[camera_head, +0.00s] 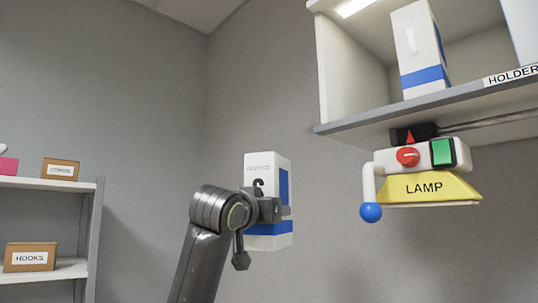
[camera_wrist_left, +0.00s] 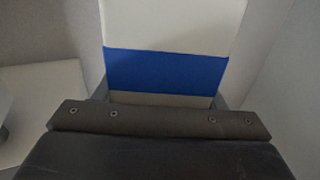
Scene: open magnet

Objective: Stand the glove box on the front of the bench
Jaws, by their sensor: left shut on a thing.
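A white glove box (camera_head: 268,170) with a blue band is held up in the air near the middle of the head view. My left gripper (camera_head: 268,209) is shut on it, with the box upright or nearly so. In the left wrist view the white and blue box (camera_wrist_left: 168,70) fills the space beyond the gripper (camera_wrist_left: 160,110). A similar white box (camera_head: 415,45) with a blue band stands on the upper shelf at the right. The bench is not in view. My right gripper is not in view.
A shelf (camera_head: 440,107) marked HOLDER hangs at the upper right. Under it is a yellow LAMP unit (camera_head: 425,190) with a red knob, a green switch and a blue-tipped handle (camera_head: 370,212). A rack (camera_head: 45,184) at the left holds small boxes, one labelled HOOKS (camera_head: 30,257).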

